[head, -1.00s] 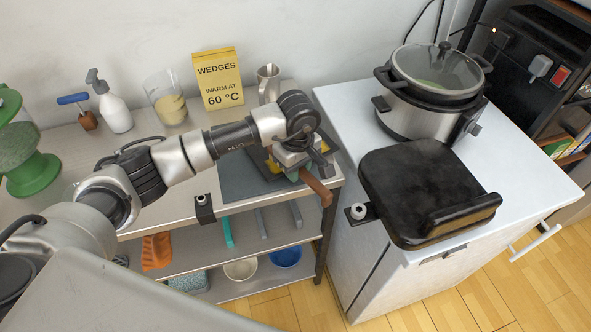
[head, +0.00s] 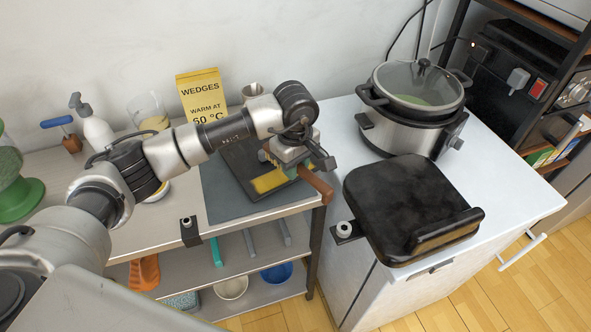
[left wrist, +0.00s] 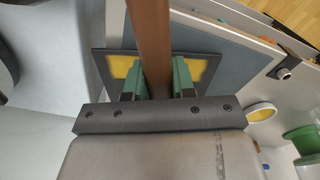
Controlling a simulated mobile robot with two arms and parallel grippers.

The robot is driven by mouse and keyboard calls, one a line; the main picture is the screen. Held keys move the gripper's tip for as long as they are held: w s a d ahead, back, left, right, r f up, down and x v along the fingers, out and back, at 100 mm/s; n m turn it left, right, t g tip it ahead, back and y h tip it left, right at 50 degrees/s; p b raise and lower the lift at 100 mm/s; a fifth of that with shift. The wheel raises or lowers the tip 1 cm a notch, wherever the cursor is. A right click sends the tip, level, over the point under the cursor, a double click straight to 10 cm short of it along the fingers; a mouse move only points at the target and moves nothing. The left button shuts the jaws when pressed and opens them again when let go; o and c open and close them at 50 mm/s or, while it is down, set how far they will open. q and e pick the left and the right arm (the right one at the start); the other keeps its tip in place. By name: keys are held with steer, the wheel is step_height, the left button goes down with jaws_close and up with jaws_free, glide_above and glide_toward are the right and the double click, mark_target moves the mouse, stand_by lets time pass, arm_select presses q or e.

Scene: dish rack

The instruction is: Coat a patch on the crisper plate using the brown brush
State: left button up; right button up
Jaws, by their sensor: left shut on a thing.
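The brown brush (head: 318,186) is in my left gripper (head: 293,166), which is shut on its wooden handle. In the left wrist view the handle (left wrist: 151,40) runs between the green-tipped fingers (left wrist: 154,84). The brush's bristles are hidden. The dark, flat crisper plate (head: 238,158) lies on a grey mat below the gripper. A yellow patch (head: 268,182) shows on it. In the left wrist view the plate's dark rim (left wrist: 101,72) and yellow on both sides of the handle show. I cannot tell whether the brush touches the plate. My right gripper is out of view.
The grey mat (head: 222,200) has some clear room. A yellow sign (head: 200,95) stands behind. A bowl with yellow contents (left wrist: 260,112) is beside the mat. On the right counter are a lidded cooker (head: 413,100) and a black press (head: 410,205).

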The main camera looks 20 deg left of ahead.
arm_select(q)
steer(key=shift+r+p, duration=0.4)
steer(key=shift+r, duration=0.9)
